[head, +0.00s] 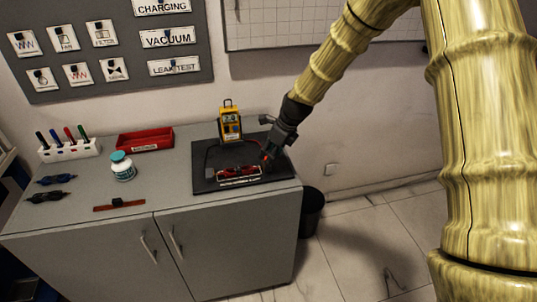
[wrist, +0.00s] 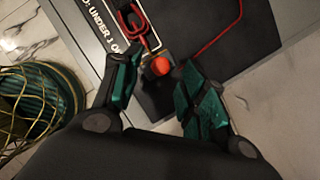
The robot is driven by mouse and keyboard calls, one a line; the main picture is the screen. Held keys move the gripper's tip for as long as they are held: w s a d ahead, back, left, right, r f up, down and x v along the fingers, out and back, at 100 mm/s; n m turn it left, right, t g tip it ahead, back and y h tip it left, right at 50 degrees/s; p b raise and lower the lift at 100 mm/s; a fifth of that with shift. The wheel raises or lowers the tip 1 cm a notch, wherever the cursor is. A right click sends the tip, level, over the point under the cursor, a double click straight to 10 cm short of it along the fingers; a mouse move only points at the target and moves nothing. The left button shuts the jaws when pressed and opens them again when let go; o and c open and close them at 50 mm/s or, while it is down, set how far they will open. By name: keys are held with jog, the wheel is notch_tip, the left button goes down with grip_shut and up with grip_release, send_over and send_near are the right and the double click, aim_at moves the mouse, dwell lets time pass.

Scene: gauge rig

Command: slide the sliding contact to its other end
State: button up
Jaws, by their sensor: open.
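The gauge rig is a black board (head: 205,184) on the right part of the grey cabinet top, with a yellow meter (head: 230,122) at its back. A low framed part with red in it (head: 240,172) lies near the board's front edge. In the wrist view a red round knob (wrist: 160,66) on a small metallic block, seemingly the sliding contact, sits at the board's edge. My gripper (wrist: 157,68) is open, with one green-padded finger on each side of the knob; contact cannot be told. In the head view my gripper (head: 268,153) is at the board's right end.
A red lead (wrist: 217,38) and a red clip (wrist: 132,20) lie close to the knob. A dark bin (head: 312,212) stands on the floor to the right.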

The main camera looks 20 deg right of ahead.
jog(key=shift+x, duration=1.05)
jog(key=shift+w, duration=0.1)
grip_shut()
